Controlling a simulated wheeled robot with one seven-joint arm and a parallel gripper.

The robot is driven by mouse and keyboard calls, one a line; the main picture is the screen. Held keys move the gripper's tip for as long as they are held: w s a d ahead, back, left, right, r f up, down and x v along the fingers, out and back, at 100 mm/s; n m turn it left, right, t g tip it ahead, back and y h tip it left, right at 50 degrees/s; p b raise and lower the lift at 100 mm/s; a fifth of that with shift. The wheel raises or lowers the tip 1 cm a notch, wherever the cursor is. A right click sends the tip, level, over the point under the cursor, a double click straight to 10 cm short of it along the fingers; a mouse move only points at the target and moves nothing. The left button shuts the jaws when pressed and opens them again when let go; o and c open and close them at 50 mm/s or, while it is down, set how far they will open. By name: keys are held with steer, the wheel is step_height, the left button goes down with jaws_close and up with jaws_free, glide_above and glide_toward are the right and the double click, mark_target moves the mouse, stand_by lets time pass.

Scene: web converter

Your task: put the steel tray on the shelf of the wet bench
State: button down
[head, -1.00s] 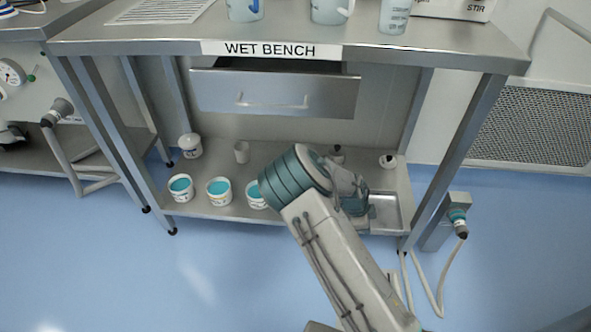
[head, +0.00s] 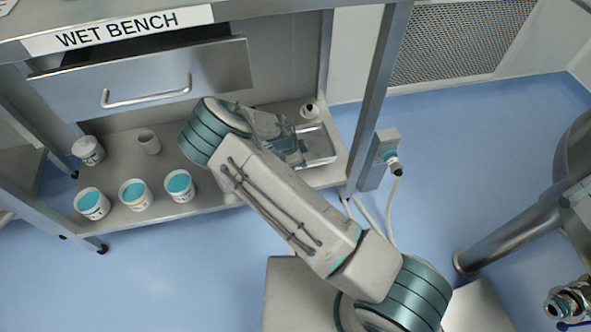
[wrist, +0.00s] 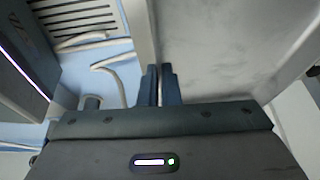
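The steel tray (head: 322,146) is a shallow, shiny rectangular pan at the right end of the lower shelf (head: 225,196) of the wet bench. My gripper (head: 299,152) is at the tray's left side. In the wrist view, my two fingers (wrist: 160,84) are close together on the thin tray wall, and the tray's pale inner face (wrist: 225,40) fills the right. The gripper looks shut on that wall. My arm hides part of the shelf and the tray's left side. I cannot tell whether the tray rests fully on the shelf.
Tubs with teal contents (head: 135,194) stand at the shelf's left front. A lidded white tub (head: 88,151), a beaker (head: 149,142) and a small white container (head: 309,111) stand farther back. A half-open drawer (head: 150,80) hangs above. A bench leg (head: 375,90) is right of the tray.

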steer(key=shift+f+b, duration=0.9)
steer(key=shift+f, duration=2.2)
steer(key=shift+f, duration=0.2)
steer(key=c, duration=1.6)
jaws_free()
steer(key=shift+c, duration=0.2)
steer(key=p+v, duration=0.4)
steer(key=v, duration=0.8)
steer(key=shift+r, duration=0.25)
